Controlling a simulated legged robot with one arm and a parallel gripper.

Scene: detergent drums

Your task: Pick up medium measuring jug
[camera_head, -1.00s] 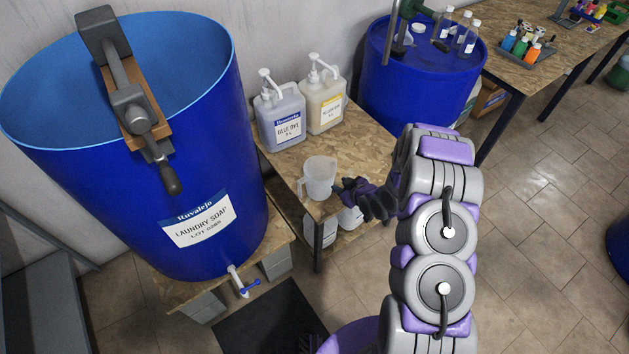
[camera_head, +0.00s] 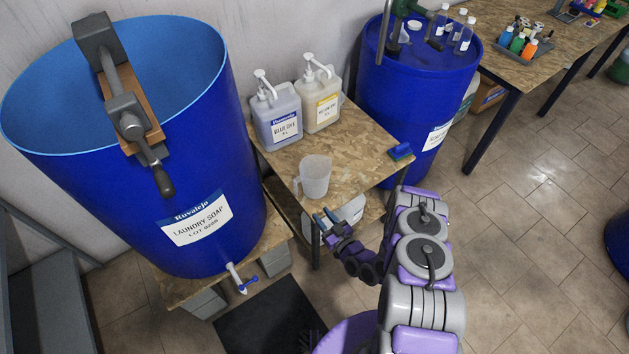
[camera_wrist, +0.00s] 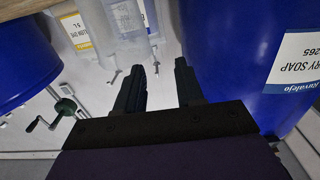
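The measuring jug (camera_head: 315,176) is translucent, with its handle at the left. It stands upright near the front edge of the small wooden table (camera_head: 365,162) in the head view. My gripper (camera_head: 324,216) is below and just right of the jug in that view, apart from it. The wrist view shows its two dark fingers (camera_wrist: 158,82) spread with nothing between them. That view looks upside down. A translucent shape at its top edge may be the jug, but I cannot tell it from the bottles.
Blue dye (camera_head: 276,113) and yellow dye (camera_head: 320,98) pump bottles stand behind the jug. A large laundry soap drum (camera_head: 150,190) is at left and another blue drum (camera_head: 415,100) at right. A blue sponge-like block (camera_head: 400,151) lies on the table's right corner.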

